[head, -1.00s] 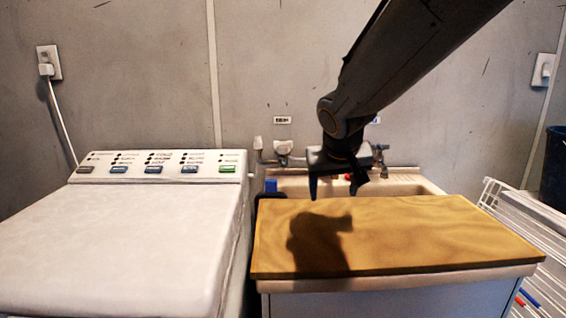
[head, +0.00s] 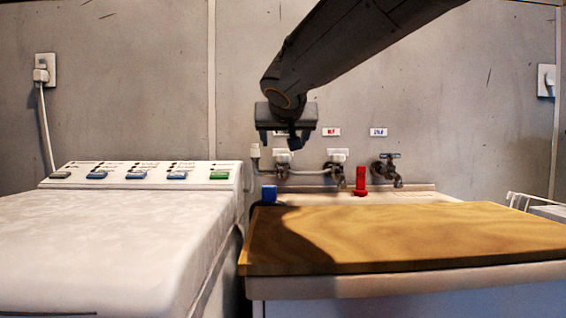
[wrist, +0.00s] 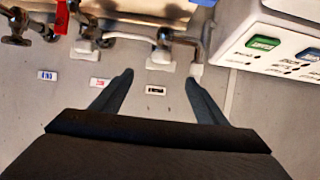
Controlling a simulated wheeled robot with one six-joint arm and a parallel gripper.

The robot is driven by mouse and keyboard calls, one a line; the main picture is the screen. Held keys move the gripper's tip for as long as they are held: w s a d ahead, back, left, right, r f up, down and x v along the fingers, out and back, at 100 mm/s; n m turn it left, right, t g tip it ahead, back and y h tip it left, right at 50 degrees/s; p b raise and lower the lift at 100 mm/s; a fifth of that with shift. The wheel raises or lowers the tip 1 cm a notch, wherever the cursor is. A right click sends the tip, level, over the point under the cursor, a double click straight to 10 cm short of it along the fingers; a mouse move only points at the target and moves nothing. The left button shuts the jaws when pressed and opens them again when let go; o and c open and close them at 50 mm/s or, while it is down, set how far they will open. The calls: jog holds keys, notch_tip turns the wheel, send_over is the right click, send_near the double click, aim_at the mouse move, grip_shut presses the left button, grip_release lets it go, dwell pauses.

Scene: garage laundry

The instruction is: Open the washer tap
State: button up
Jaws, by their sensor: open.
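Three taps are on the grey wall above the sink. The leftmost, which I take for the washer tap (head: 283,157), has a white handle and a pipe beside it; it also shows in the wrist view (wrist: 160,60). A label with dark lettering (wrist: 155,91) is near it; I cannot read it. My gripper (head: 280,141) is open and empty, just above this tap in the head view. In the wrist view its fingers (wrist: 158,78) point towards the tap, either side of the label. The gripper hides that label in the head view. I see no contact with the handle.
A middle tap (head: 336,157) with a white handle and a right tap (head: 387,170) are beside it. A red object (head: 361,181) and a blue object (head: 269,193) are near the sink's back. A wooden board (head: 380,237) covers the front. The washer (head: 110,240) is left.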

aim_at(283, 150)
jog(key=shift+x, duration=3.95)
jog(key=shift+a+r, duration=0.1)
jog(key=shift+r, duration=0.05)
jog(key=c, duration=1.1)
jog(key=shift+o, duration=0.2)
